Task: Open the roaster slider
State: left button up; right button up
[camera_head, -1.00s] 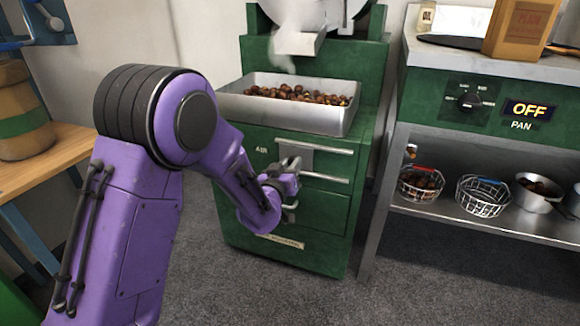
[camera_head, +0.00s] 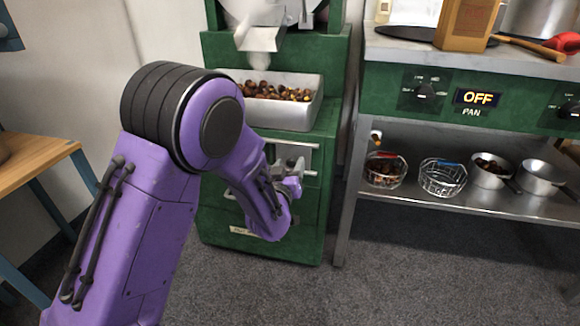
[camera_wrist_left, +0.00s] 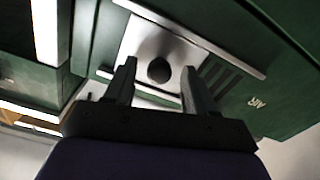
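The green roaster (camera_head: 320,135) stands upright ahead in the head view. Its air slider is a metal plate (camera_wrist_left: 145,40) between two pale rails, with a dark round knob (camera_wrist_left: 159,70). My left gripper (camera_head: 290,166) is in front of the slider and hides much of it in the head view. In the left wrist view the left gripper (camera_wrist_left: 158,72) is open, its two dark fingers apart on either side of the knob. A gap shows between the knob and each finger, so it is not gripped. My right gripper is out of view.
A metal tray (camera_head: 306,115) of chestnuts sits on the roaster above the slider. A green bench with a metal shelf (camera_head: 450,193) stands to the right, holding wire baskets and pots. A wooden table (camera_head: 35,157) is at the left. Grey floor is open in front.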

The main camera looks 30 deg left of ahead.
pick_arm(q)
jog(key=p+v, duration=0.2)
jog(key=v, duration=0.8)
jog(key=shift+s, duration=0.25)
jog(key=shift+d, duration=0.1)
jog(key=s+f+g+h, duration=0.1)
jog(key=s+f+g, duration=0.3)
jog(key=f, duration=0.6)
jog(key=s+f+g+h, duration=0.1)
jog(key=s+f+g, duration=0.35)
jog(key=f, duration=0.55)
jog(key=s+f+g, duration=0.3)
jog(key=s+f, duration=0.3)
jog(key=s, duration=0.4)
jog(key=s+f+g, duration=0.3)
jog(key=s+f, duration=0.3)
jog(key=s, duration=0.4)
notch_tip(320, 180, up, 33)
jog(key=p, duration=3.3)
jog(key=shift+w+f, duration=0.2)
jog(key=shift+w, duration=0.2)
